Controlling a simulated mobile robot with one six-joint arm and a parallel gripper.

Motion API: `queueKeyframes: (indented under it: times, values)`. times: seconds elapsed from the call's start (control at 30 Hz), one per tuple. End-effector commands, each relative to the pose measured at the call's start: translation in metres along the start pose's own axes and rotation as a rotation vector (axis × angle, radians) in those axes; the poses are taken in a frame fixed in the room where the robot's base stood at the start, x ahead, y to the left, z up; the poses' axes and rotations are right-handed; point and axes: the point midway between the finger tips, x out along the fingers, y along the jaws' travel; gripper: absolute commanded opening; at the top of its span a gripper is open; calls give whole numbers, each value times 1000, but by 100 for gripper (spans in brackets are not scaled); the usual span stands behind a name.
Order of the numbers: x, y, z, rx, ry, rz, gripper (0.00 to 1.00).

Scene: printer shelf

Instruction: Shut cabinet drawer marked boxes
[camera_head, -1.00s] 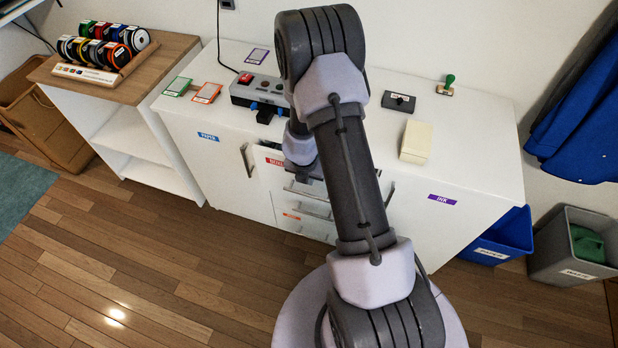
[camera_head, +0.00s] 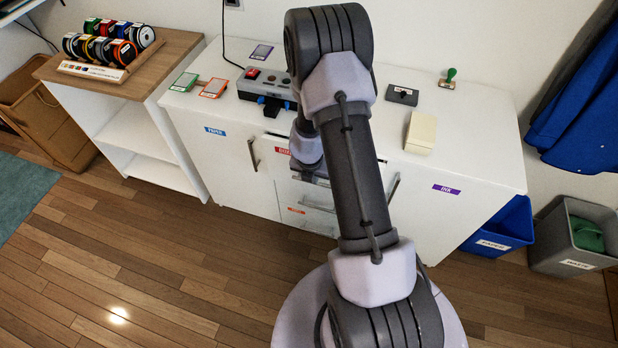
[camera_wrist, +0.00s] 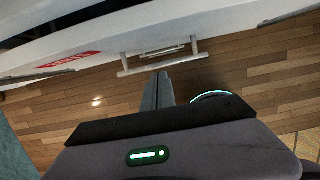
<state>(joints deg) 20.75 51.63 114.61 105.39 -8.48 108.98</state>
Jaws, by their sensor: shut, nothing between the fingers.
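The drawer with the red label (camera_head: 283,151), whose text is only partly readable, is the top one in the middle of the white cabinet (camera_head: 232,165). My arm hides much of its front in the head view, so I cannot tell if it is fully flush. In the wrist view the red label (camera_wrist: 68,60) is at upper left and a bar handle (camera_wrist: 160,58) is near the middle. My gripper (camera_wrist: 162,76) is shut and empty, its fingertips close to the handle. I cannot tell if they touch.
A lower drawer has an orange label (camera_head: 296,211). Side doors carry a blue label (camera_head: 215,131) and a purple label (camera_head: 446,189). A blue bin (camera_head: 500,228) and a grey bin (camera_head: 575,238) stand at right. The wooden floor (camera_head: 150,260) at left is clear.

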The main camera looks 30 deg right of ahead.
Motion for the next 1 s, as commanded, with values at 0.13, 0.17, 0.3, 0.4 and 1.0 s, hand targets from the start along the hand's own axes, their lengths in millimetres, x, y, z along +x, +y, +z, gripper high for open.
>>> queueKeyframes:
  times: [0.13, 0.17, 0.3, 0.4, 1.0]
  values:
    - [-57, 2, 3, 0, -2, 1, 0]
    - [-64, 1, 3, -1, -2, 1, 0]
    - [-91, 1, 2, -2, -2, 1, 0]
    - [-99, 1, 1, -3, -1, -1, 0]
    - [0, 30, -110, -1274, -980, -1022, 0]
